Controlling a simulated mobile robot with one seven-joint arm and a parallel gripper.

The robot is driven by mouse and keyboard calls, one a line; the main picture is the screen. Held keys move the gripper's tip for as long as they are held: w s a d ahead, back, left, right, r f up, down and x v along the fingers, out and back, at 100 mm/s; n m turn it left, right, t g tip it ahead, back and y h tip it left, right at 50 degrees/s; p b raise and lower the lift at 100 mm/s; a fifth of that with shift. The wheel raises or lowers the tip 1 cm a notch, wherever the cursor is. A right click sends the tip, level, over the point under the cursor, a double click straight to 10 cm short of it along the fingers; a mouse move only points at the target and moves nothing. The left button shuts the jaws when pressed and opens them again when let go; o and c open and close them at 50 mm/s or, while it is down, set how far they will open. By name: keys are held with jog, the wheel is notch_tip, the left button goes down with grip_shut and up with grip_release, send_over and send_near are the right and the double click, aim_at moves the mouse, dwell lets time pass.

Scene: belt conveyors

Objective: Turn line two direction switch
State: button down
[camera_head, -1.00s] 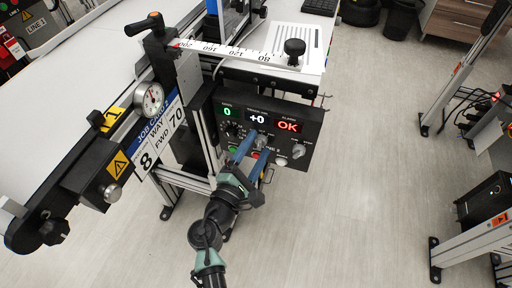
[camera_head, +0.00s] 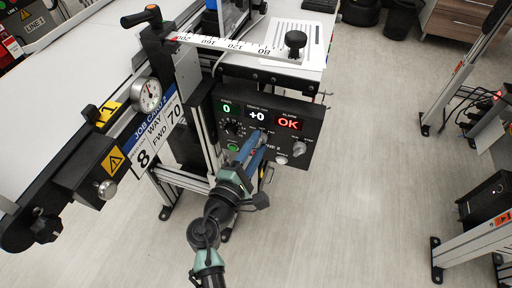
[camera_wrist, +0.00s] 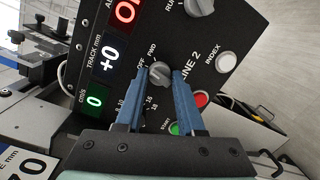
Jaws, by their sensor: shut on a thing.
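The black LINE 2 control panel (camera_head: 306,117) hangs under the conveyor's end. It also fills much of the wrist view (camera_wrist: 220,45). The grey direction switch knob (camera_wrist: 160,72), with FWD and OFF printed beside it, sits between my blue fingertips. My gripper (camera_wrist: 160,80) is shut on this knob, one finger on each side. In the head view my gripper (camera_head: 261,137) reaches up to the panel and largely hides the knob. Which label the knob points to is hard to tell.
The panel's displays show 0, +0 and a red OK. Close to my fingers are a green START button (camera_wrist: 174,128), a red button (camera_wrist: 201,99) and a white INDEX button (camera_wrist: 227,61). Another grey knob (camera_wrist: 199,6) is higher up. Open floor (camera_head: 370,180) lies to the right.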

jog(key=m+b, duration=0.1)
jog(key=m, duration=0.2)
jog(key=shift+b, duration=0.35)
jog(key=shift+r+m+g+y+b, duration=0.15)
jog(key=shift+m+b, duration=0.25)
jog(key=shift+m, duration=0.4)
jog(key=shift+m+g+y+b, duration=0.15)
jog(key=shift+m+b, duration=0.25)
jog(key=shift+m, duration=0.4)
jog(key=c, duration=0.5)
grip_release()
jog(key=shift+c, duration=0.2)
jog(key=v, duration=1.3)
jog(key=shift+p, duration=0.4)
